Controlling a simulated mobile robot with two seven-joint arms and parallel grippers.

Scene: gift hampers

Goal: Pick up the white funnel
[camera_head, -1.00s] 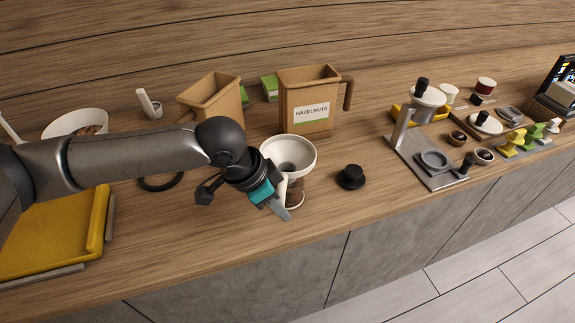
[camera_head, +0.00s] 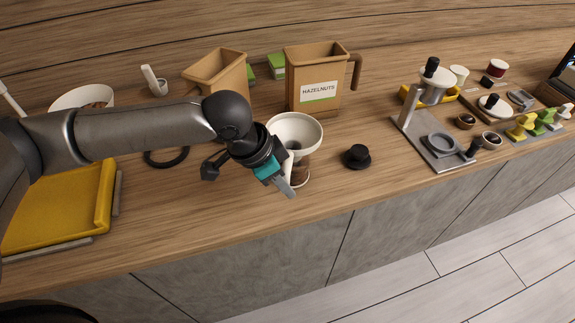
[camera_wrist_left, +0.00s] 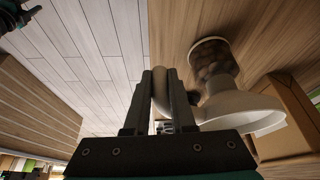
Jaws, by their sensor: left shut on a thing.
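The white funnel (camera_head: 296,127) sits over a glass jar (camera_head: 301,172) near the counter's front edge, wide mouth up and roughly level. My left gripper (camera_head: 286,186) is shut on the funnel's handle at its front left. In the left wrist view the curved handle (camera_wrist_left: 159,78) passes between my fingers, and the funnel's cone (camera_wrist_left: 240,110) is at the right. The jar (camera_wrist_left: 213,62) shows brown contents there. I cannot tell whether the funnel's spout is clear of the jar. A dark and teal part of mine, perhaps my right gripper, is cut off at the wrist view's upper left.
A brown hazelnuts container (camera_head: 317,78) stands behind the funnel. A black lid (camera_head: 358,156) lies to its right, and a metal stand (camera_head: 436,146) is further right. A yellow tray (camera_head: 60,205) is at the left. The counter in front of the black lid is clear.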

